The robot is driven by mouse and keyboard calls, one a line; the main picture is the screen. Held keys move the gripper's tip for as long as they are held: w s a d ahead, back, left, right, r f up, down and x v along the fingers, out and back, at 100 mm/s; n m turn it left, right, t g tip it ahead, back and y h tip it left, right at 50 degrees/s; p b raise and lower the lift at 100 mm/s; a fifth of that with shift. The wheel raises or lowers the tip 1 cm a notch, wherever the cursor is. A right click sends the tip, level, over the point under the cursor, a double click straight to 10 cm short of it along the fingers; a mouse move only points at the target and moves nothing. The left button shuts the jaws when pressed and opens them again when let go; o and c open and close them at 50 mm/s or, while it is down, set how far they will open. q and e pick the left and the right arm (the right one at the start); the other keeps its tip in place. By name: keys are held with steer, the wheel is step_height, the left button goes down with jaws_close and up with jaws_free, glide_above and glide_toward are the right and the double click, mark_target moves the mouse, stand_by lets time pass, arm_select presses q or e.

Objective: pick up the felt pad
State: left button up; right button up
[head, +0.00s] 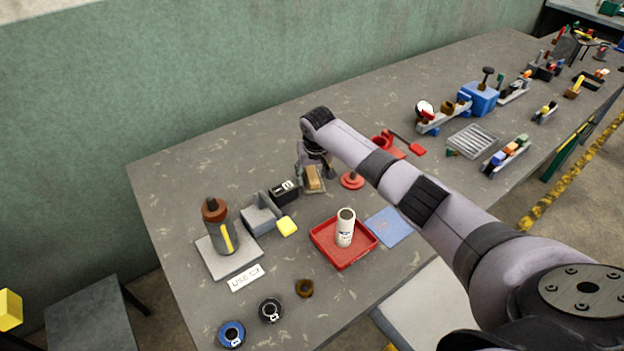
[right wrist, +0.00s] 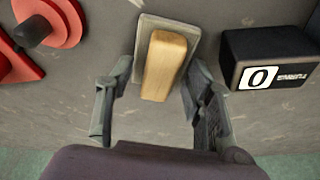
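The felt pad looks like a tan wooden block (right wrist: 165,62) on a flat grey base (right wrist: 148,24); it lies on the table and shows in the head view too (head: 313,180). My right gripper (right wrist: 161,78) is open and points down over it. Its two fingers stand on either side of the near part of the wooden block, with gaps visible in the right wrist view. In the head view my right gripper (head: 316,174) partly covers the pad. My left gripper is not in view.
A black box marked 0 (right wrist: 268,60) stands close beside the right finger. A red knobbed disc (head: 352,181) is on the other side. A red tray (head: 326,256) holds a white cylinder (head: 345,228).

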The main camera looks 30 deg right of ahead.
mark_target(313, 175)
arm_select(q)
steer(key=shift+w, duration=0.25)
arm_select(e)
jaws_close()
steer(key=shift+r, duration=0.1)
